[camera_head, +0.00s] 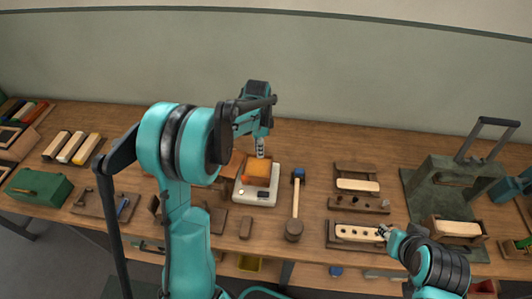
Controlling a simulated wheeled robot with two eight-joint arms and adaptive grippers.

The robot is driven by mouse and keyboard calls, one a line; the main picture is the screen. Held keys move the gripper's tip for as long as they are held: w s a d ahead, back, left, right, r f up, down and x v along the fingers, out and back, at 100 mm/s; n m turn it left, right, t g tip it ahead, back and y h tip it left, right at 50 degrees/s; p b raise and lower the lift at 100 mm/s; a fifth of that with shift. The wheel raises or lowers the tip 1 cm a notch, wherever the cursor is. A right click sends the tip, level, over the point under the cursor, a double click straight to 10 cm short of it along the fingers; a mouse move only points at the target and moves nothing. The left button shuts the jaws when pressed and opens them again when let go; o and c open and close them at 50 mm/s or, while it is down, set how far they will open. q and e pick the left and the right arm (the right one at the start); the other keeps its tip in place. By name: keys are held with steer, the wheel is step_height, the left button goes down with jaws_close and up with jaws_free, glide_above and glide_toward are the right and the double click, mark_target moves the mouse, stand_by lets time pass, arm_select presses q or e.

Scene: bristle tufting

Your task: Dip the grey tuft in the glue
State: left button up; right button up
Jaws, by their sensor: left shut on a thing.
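My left gripper (261,147) points down just above the white device (245,192) at the middle of the bench. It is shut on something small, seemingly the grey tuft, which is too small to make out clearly. The device has an orange-brown top (258,168), which may be the glue; whether the held thing touches it I cannot tell. My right gripper (383,232) is low at the right end of a pale wooden block with several dark holes (355,233). Its fingers are too small to read.
A mallet (295,208) lies right of the device. A dark wooden rack (358,203) stands behind the holed block. A green press (445,185) stands at the right, a green box (38,187) at the left. My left arm hides part of the bench.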

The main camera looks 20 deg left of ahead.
arm_select(q)
steer(key=shift+a, duration=0.5)
steer(key=shift+f+b, duration=2.95)
steer(key=shift+f, duration=1.1)
steer(key=shift+r, duration=0.1)
steer(key=shift+r+p, duration=2.5)
steer(key=shift+r, duration=1.2)
steer(key=shift+d+f, duration=0.1)
